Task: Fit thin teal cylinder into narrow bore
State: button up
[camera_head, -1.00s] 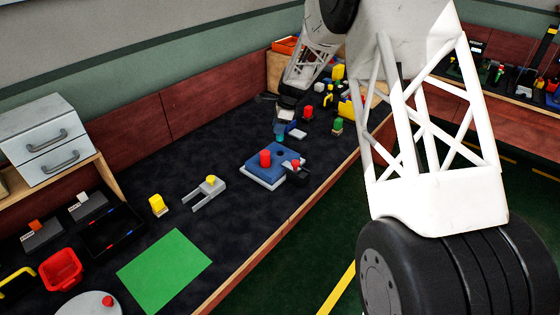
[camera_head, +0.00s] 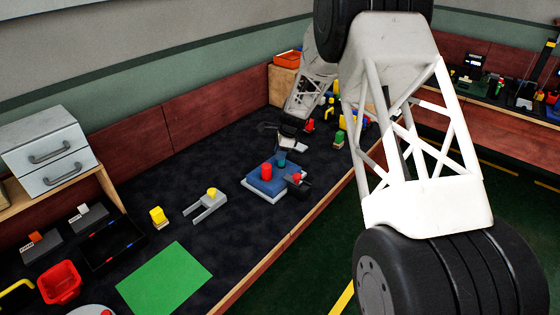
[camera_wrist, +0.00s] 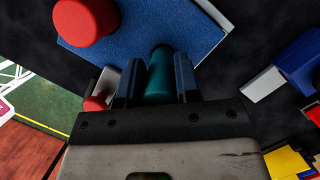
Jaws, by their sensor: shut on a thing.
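The teal cylinder (camera_wrist: 160,72) is held upright between the two fingers of my gripper (camera_wrist: 157,82) in the wrist view. In the head view the cylinder (camera_head: 281,161) is at the back right part of the blue block (camera_head: 266,187), beside a red cylinder (camera_head: 266,171) that stands in the block. My gripper (camera_head: 287,147) is just above the block there. The narrow bore is hidden behind the cylinder and gripper. I cannot tell whether the cylinder's lower end is in it or above it.
A dark fixture with a red knob (camera_head: 297,179) stands against the block's right side. A grey fork-shaped piece with a yellow knob (camera_head: 211,193) lies to the left. A green mat (camera_head: 165,278) is at the front. Several coloured parts stand behind my gripper.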

aim_at(278, 165)
jog(key=shift+f, duration=1.9)
jog(key=shift+f, duration=0.15)
jog(key=o, duration=1)
jog(key=shift+r, duration=0.2)
jog(key=v, duration=1.2)
